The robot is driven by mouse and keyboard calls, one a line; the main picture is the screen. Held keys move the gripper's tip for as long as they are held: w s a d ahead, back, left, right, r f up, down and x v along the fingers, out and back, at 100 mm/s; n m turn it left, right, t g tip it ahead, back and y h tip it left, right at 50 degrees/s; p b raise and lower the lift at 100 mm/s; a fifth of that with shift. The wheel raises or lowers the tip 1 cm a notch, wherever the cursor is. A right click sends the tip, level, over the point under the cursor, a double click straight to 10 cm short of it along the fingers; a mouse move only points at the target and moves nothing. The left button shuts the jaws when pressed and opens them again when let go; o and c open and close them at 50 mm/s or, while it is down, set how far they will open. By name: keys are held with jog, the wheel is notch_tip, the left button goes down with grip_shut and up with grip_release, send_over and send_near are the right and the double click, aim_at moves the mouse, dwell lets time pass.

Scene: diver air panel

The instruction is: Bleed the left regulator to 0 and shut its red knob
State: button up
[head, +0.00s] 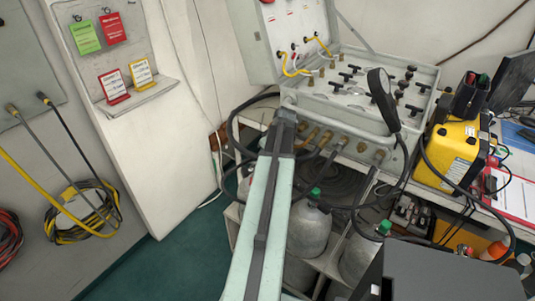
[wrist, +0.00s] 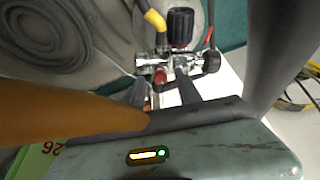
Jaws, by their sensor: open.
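In the wrist view, a chrome regulator (wrist: 152,62) has a large black knob (wrist: 180,27) on top, another dark knob (wrist: 210,62) at its right and a red knob (wrist: 162,77) below. A yellow hose end (wrist: 155,20) meets it. I cannot tell whether this is the left regulator, and no gauge reading shows. My gripper (wrist: 163,90) is open; its dark fingers point at the regulator, with the red knob near the gap between their tips. Contact is unclear. In the head view my gripper is hidden beyond my arm.
A blurred orange-brown shape (wrist: 65,115) is close to the wrist camera. The grey air panel (head: 350,95) stands on a bench; grey cylinders (head: 308,232) with green tops and dark hoses are below it. A yellow case (head: 452,155) is at right. Green floor (head: 180,265) is clear at left.

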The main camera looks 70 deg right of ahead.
jog(key=p+v, duration=0.7)
jog(key=shift+r, duration=0.3)
jog(key=shift+s, duration=0.1)
